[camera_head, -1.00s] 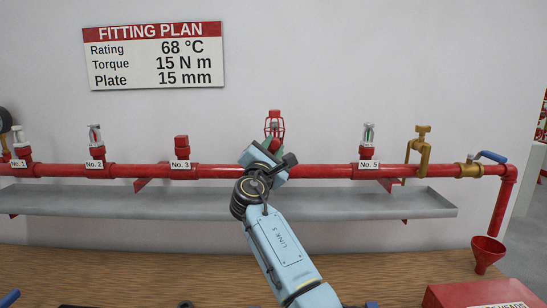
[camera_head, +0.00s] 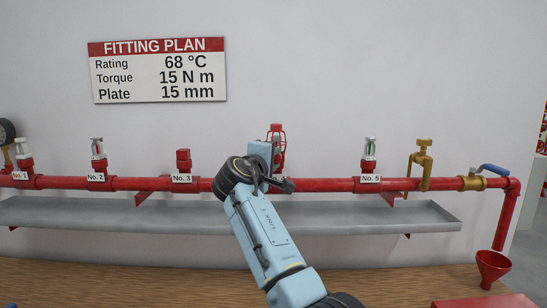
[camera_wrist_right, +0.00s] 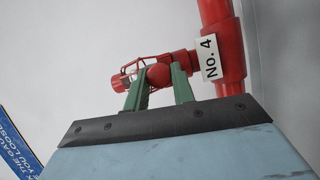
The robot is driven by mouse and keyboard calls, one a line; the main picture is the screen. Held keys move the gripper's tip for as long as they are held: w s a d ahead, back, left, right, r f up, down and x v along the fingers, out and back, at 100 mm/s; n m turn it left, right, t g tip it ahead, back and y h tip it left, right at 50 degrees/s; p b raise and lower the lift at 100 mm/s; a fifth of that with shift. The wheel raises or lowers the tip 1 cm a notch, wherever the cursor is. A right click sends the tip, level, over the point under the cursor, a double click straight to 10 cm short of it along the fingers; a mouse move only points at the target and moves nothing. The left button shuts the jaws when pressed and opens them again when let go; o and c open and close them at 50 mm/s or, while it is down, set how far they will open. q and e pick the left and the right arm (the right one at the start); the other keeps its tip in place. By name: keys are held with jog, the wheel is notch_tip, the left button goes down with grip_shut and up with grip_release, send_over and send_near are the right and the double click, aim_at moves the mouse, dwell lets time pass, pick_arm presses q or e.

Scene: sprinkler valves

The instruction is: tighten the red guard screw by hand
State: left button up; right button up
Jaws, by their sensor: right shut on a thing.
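The red wire guard (camera_head: 277,130) stands on the No. 4 fitting of the red pipe, partly hidden behind my right gripper in the head view. In the right wrist view the guard's cage (camera_wrist_right: 121,82) lies sideways, left of the "No. 4" tag (camera_wrist_right: 209,59). The round red guard screw (camera_wrist_right: 158,75) shows between the green fingers of my right gripper (camera_wrist_right: 160,80), which is shut on it. In the head view the gripper's pale blue body (camera_head: 262,152) is in front of the fitting. My left gripper is not in view.
The red pipe (camera_head: 320,185) carries other fittings: No. 3 (camera_head: 183,160) to the left and No. 5 (camera_head: 369,155) to the right. A brass valve (camera_head: 422,165) is further right. A grey trough (camera_head: 380,220) runs below. A red funnel (camera_head: 492,265) stands near the table's right side.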

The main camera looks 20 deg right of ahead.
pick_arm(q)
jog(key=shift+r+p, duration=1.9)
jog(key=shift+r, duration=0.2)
pick_arm(e)
jog(key=shift+d+r+m+g+y, duration=0.1)
jog(key=shift+m+g+y, duration=0.4)
jog(key=shift+m, duration=1)
jog(key=shift+r+m+g+y, duration=0.1)
jog(key=shift+m+y, duration=0.7)
jog(key=shift+m, duration=0.7)
jog(key=shift+f, duration=0.1)
jog(key=o, duration=1)
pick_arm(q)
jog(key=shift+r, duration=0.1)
pick_arm(e)
jog(key=shift+s, duration=0.1)
